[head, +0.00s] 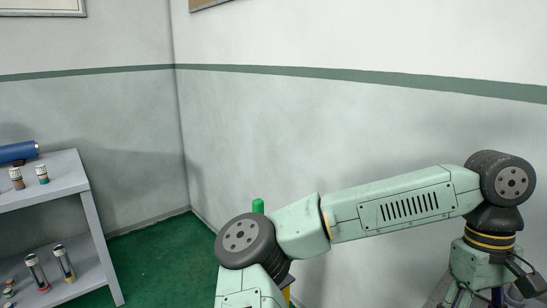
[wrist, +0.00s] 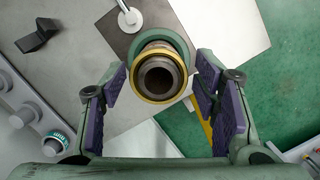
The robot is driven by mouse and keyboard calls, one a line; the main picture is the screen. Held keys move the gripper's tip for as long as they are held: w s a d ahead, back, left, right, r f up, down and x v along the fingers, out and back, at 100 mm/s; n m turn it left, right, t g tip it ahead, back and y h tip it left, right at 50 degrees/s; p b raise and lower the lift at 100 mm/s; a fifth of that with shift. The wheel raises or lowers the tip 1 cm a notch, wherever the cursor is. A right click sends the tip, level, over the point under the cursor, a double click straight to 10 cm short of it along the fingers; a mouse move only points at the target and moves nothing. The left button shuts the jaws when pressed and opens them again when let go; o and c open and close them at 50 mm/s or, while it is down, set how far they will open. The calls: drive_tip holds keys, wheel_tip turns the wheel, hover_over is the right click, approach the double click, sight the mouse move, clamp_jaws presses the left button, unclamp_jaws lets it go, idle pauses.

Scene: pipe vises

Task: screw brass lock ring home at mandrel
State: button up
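In the wrist view my gripper (wrist: 163,68) is open, with one purple-padded finger on each side of the mandrel (wrist: 157,78). The mandrel is a dark hollow cylinder seen nearly end-on. The brass lock ring (wrist: 158,98) shows as a gold band around its end, with a green round collar (wrist: 184,45) behind it. Gaps show between both fingers and the ring, so the pads do not appear to touch it. How far the ring sits along the mandrel cannot be told. The head view shows neither the gripper, the ring nor the mandrel.
In the wrist view, a small pale post (wrist: 131,19) stands beyond the mandrel and a dark block (wrist: 38,36) lies at upper left. Grey fittings (wrist: 25,115) line the left edge. In the head view, a grey shelf (head: 62,183) holds jars and a blue cylinder (head: 18,152).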

drive_tip(key=n+b, duration=0.1)
drive_tip(key=n, duration=0.1)
drive_tip(key=shift+f+n+h, duration=0.15)
drive_tip(key=shift+n+h, duration=0.15)
drive_tip(key=shift+n, duration=0.1)
drive_tip(key=n+b, duration=0.1)
drive_tip(key=n, duration=0.2)
drive_tip(key=shift+t+h+b, duration=0.3)
drive_tip(key=shift+b, duration=0.1)
drive_tip(key=n+b, duration=0.1)
drive_tip(key=n, duration=0.2)
drive_tip(key=shift+d+r+n+t+h, duration=0.1)
drive_tip(key=shift+r+n+t+h, duration=0.15)
drive_tip(key=shift+n, duration=0.55)
drive_tip(key=shift+c, duration=0.5)
drive_tip(key=shift+f, duration=0.1)
clamp_jaws()
